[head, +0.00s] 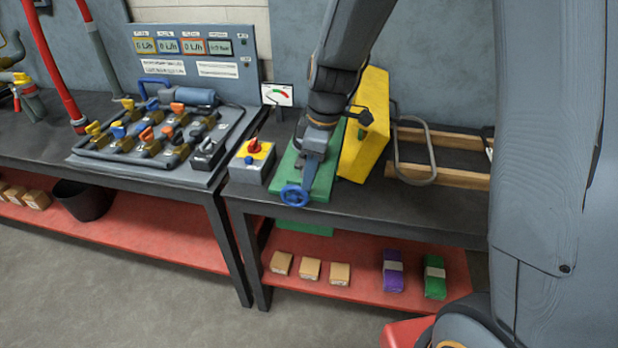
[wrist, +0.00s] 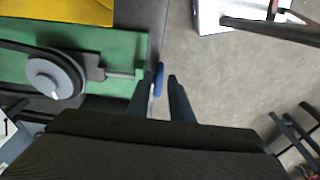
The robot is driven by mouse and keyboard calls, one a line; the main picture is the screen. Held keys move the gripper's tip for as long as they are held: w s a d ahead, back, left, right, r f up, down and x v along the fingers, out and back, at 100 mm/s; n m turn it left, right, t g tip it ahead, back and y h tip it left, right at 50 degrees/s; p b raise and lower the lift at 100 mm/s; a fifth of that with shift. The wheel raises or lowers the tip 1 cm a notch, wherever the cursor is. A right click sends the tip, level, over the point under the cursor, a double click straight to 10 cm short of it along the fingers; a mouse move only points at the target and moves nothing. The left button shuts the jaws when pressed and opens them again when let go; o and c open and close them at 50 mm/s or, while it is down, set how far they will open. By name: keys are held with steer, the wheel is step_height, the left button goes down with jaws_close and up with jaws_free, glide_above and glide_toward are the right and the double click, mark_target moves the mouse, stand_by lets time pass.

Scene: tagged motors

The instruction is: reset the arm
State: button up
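My gripper (wrist: 164,88) is open in the wrist view, its two dark fingers apart. A blue handwheel (wrist: 158,79) shows edge-on between the fingertips, closer to the left finger; I cannot tell if they touch. The handwheel (head: 297,195) also shows in the head view, at the front of a green block (head: 322,177) on the bench. My arm comes down from the top over this block. In the head view the fingers are hard to make out just above the wheel. A grey round part (wrist: 55,76) sits on the green block in the wrist view.
A yellow block (head: 365,125) stands right behind the green one. A red-knobbed switch box (head: 252,160) and a small gauge (head: 278,95) are close on the left. A valve panel (head: 160,135) is farther left. Small boxes (head: 310,269) lie on the red lower shelf.

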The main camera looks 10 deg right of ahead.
stand_by(0.3)
steer(key=s+d+r+m+h, duration=0.1)
steer(key=s+d+r+m, duration=0.1)
steer(key=s+d+m, duration=0.9)
steer(key=s+m, duration=0.3)
steer(key=shift+d+r+h, duration=0.15)
steer(key=shift+r+h, duration=0.1)
steer(key=shift+h, duration=0.15)
steer(key=o, duration=0.4)
steer(key=shift+c, duration=0.6)
